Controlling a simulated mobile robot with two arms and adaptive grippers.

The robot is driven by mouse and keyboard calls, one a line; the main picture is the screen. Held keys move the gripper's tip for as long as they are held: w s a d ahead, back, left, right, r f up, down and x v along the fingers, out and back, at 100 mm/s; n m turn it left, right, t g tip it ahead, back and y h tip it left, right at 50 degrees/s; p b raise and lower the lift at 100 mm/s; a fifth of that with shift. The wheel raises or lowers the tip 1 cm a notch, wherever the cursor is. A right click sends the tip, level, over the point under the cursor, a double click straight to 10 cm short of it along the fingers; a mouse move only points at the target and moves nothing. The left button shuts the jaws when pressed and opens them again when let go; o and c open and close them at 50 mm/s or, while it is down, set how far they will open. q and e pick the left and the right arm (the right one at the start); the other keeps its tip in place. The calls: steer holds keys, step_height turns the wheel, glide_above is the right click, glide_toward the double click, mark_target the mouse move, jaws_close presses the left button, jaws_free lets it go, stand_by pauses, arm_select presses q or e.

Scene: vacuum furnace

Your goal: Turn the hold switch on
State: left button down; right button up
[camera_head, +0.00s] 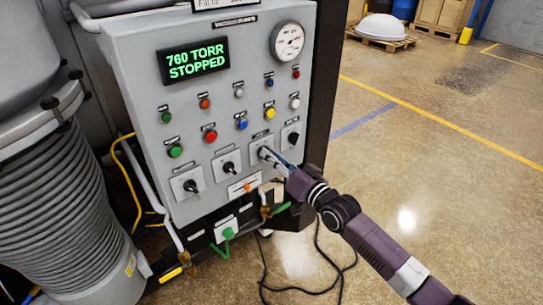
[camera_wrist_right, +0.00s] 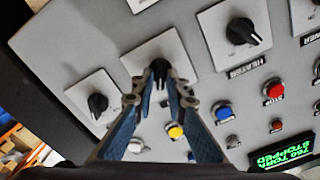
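The grey control panel (camera_head: 140,60) carries a row of black rotary switches on light square plates. My right gripper (camera_head: 268,155) is at the third switch from the left and mostly hides it in the head view. In the right wrist view that switch's black knob (camera_wrist_right: 160,73) shows just beyond and between the fingertips of my right gripper (camera_wrist_right: 160,92). The fingers are apart, with gaps at the knob's sides. No hold label is readable, so I cannot confirm this is the hold switch. My left gripper is out of view.
Neighbouring knobs are the heater switch (camera_wrist_right: 242,33) and an end switch (camera_wrist_right: 98,104). Coloured buttons, including a yellow one (camera_head: 270,113), lie above the row. The display (camera_head: 194,61) reads "760 TORR STOPPED". Open floor (camera_head: 430,190) lies right of the panel.

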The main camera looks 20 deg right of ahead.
steer(key=shift+o, duration=0.9)
steer(key=v, duration=1.2)
steer(key=s+d+f+g+h, duration=0.1)
steer(key=d+f+g+h, duration=0.15)
steer(key=f, duration=0.95)
steer(key=s+d+f+g+h, duration=0.15)
steer(key=d+f, duration=0.25)
steer(key=f, duration=0.9)
steer(key=s+d+f+g+h, duration=0.1)
steer(key=s+f+g, duration=0.1)
steer(key=s+f, duration=0.45)
steer(key=s+f+g+h, duration=0.1)
steer(key=s+f, duration=0.2)
steer(key=f, duration=0.7)
steer(key=s+a+f+n+g+b, duration=0.15)
steer(key=s+f+g, duration=0.25)
steer(key=s+f, duration=0.95)
steer(key=s+a+f+n+g, duration=0.1)
steer(key=s+a+f+g, duration=0.1)
steer(key=s, duration=0.9)
steer(key=s+a+f+n+g, duration=0.2)
steer(key=s+a+f, duration=0.3)
steer(key=s, duration=0.7)
steer(key=shift+f+g, duration=0.5)
steer(key=shift+f, duration=0.05)
